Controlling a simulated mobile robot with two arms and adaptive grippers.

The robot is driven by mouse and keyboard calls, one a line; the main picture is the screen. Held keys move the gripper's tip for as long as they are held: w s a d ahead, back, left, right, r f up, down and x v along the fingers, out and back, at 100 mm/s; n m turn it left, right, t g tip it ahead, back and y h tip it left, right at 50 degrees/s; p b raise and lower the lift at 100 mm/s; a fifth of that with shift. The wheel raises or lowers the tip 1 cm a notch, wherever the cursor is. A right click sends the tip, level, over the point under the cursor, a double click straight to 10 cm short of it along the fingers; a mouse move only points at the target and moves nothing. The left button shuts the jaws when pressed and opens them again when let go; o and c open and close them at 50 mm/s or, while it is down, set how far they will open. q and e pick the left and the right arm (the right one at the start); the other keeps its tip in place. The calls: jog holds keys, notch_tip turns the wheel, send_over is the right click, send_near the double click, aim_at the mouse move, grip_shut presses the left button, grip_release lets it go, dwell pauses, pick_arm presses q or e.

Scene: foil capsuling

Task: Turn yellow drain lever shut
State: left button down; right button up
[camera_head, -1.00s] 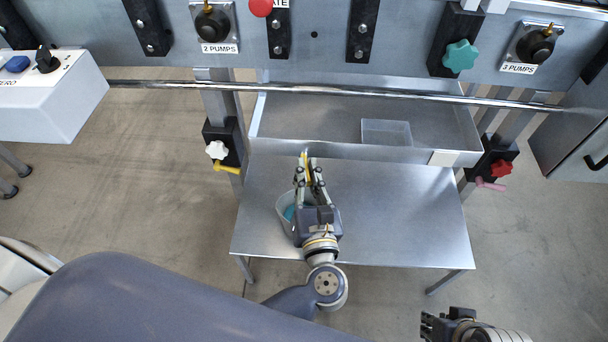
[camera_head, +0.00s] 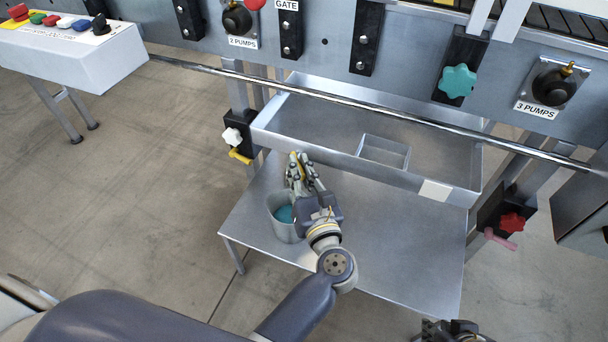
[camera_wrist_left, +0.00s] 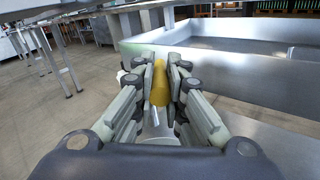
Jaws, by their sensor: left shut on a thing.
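The yellow drain lever (camera_wrist_left: 160,82) stands between the fingers of my left gripper in the left wrist view. In the head view only a bit of the lever (camera_head: 294,158) shows, at the front wall of the metal tray (camera_head: 320,150). My left gripper (camera_head: 299,172) is shut on the lever; its fingers (camera_wrist_left: 160,75) hide the sides of it. A small metal part shows below the lever in the wrist view. My right gripper (camera_head: 450,331) is at the bottom edge of the head view, mostly cut off, and its jaws are not clear.
A grey bucket (camera_head: 283,226) with blue inside stands on the lower metal shelf (camera_head: 400,240), beside my left gripper. A post left of the tray has a white knob (camera_head: 232,136) and a yellow handle (camera_head: 239,156). A metal rail (camera_head: 370,113) crosses above the tray.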

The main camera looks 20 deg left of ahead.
dwell(0.4)
pick_arm(q)
jog(key=c, duration=1.6)
grip_release()
jog(key=shift+d, duration=0.15)
